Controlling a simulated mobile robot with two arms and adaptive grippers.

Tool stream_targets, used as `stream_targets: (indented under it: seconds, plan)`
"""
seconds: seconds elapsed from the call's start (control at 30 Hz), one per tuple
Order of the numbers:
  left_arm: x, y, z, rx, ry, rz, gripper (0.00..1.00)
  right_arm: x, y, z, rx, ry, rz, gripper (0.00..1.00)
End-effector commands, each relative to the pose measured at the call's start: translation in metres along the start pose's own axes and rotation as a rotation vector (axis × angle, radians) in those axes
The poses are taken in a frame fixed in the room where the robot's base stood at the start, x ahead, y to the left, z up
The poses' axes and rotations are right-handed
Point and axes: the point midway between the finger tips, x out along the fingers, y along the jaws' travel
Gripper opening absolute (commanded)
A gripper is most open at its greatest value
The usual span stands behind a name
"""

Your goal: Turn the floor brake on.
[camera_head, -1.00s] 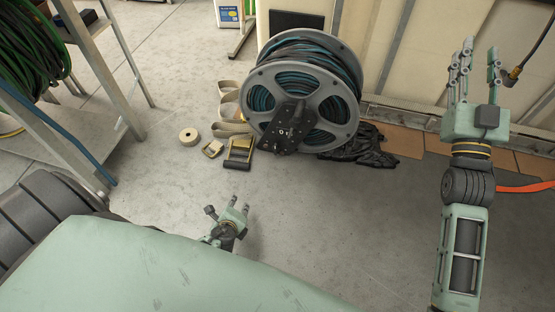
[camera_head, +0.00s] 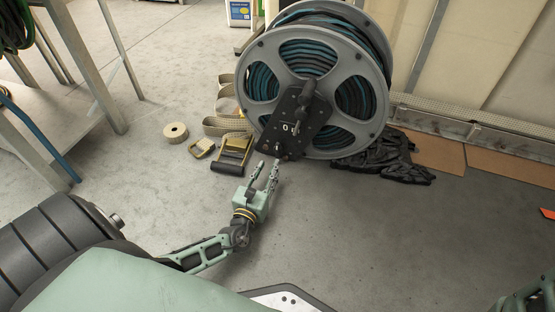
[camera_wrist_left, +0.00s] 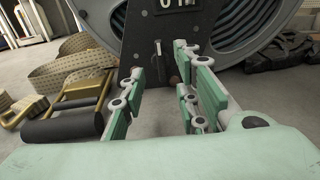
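The hose reel (camera_head: 262,85) stands on the floor, a grey wheel wound with blue and black hose. On its front is a black plate (camera_head: 296,140) marked with "0" and a partly hidden second sign; the plate also shows in the left wrist view (camera_wrist_left: 145,35). Low on the plate is a small lever (camera_wrist_left: 159,48), which I take for the floor brake. My left gripper (camera_head: 267,172) is open and empty just in front of the plate's lower end. In the left wrist view the lever appears between its fingers (camera_wrist_left: 157,66); contact cannot be told. My right gripper is not visible.
A yellow-and-black ratchet buckle (camera_head: 233,152), a smaller buckle (camera_head: 202,148) and a tape roll (camera_head: 175,133) lie left of the reel. Black crumpled cloth (camera_head: 400,160) lies to its right. A shelf frame (camera_head: 100,60) stands at left.

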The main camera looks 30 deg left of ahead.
Motion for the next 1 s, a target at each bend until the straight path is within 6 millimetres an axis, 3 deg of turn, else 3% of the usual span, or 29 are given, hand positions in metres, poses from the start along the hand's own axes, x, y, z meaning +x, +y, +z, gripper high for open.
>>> stream_targets:
  seconds: [0.5,0.87,1.0]
  plan:
    - [0.07,0.0,-0.001,0.0,-0.003,0.001,0.29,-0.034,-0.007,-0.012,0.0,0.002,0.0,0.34]
    - [0.077,0.0,0.001,0.0,-0.001,0.0,0.29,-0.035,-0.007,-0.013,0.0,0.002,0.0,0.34]
    - [0.077,0.0,0.001,0.0,-0.001,0.0,0.19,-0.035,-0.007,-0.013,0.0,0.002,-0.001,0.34]
